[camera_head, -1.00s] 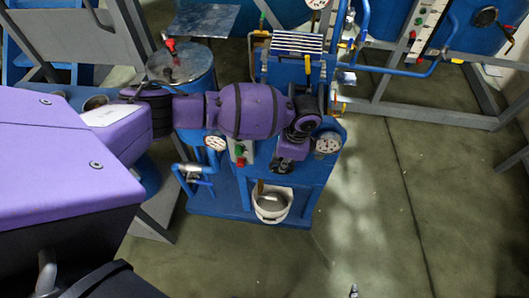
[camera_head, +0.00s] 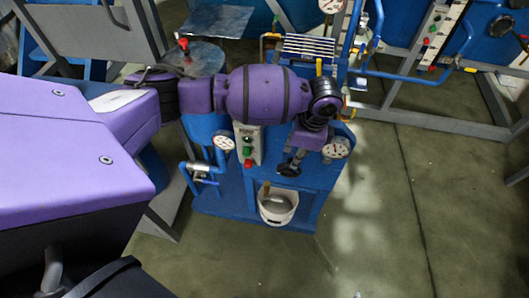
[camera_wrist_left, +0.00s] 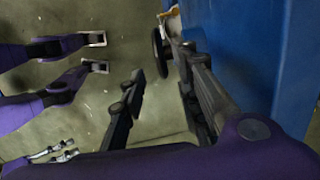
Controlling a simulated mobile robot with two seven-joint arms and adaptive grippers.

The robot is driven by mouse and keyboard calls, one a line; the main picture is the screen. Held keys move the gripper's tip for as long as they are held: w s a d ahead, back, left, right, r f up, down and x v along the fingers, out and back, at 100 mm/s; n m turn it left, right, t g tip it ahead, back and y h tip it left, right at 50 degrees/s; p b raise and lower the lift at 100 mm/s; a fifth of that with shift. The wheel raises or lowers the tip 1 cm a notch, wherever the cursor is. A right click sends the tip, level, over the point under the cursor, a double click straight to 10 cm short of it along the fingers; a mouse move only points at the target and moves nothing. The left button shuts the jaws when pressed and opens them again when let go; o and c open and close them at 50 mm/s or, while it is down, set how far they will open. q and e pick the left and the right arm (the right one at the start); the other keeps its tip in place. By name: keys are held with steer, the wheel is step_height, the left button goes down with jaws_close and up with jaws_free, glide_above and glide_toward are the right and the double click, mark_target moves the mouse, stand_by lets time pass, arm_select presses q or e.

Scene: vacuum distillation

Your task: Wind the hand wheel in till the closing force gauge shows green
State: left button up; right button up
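My left arm reaches from the left over the blue machine (camera_head: 228,195). Its gripper (camera_head: 290,168) is at the machine's front, small and dark in the head view. In the left wrist view the two black fingers (camera_wrist_left: 160,65) are spread apart. A dark disc seen edge-on (camera_wrist_left: 157,48), apparently the hand wheel, lies near the fingertips; I cannot tell whether they touch it. Two round white gauges, a left one (camera_head: 223,140) and a right one (camera_head: 336,148), face up; which is the closing force gauge and their readings cannot be made out. My right gripper is not in view.
A white bucket (camera_head: 278,205) stands in the machine's lower opening. A grey box with green and red buttons (camera_head: 248,146) is between the gauges. Blue pipes (camera_head: 203,172) stick out at left. The floor (camera_head: 375,230) to the right is clear.

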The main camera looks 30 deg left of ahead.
arm_select(q)
steer(key=r, duration=0.5)
steer(key=shift+w+d+r, duration=0.15)
steer(key=shift+d, duration=0.25)
steer(key=shift+a, duration=0.1)
steer(key=h, duration=0.2)
glide_above(289, 170)
steer(key=f, duration=0.5)
steer(key=shift+w+a, duration=0.15)
steer(key=shift+w, duration=0.25)
step_height(289, 170, down, 8)
steer(key=shift+r, duration=0.1)
steer(key=shift+c, duration=0.3)
jaws_close()
steer(key=shift+y, duration=0.3)
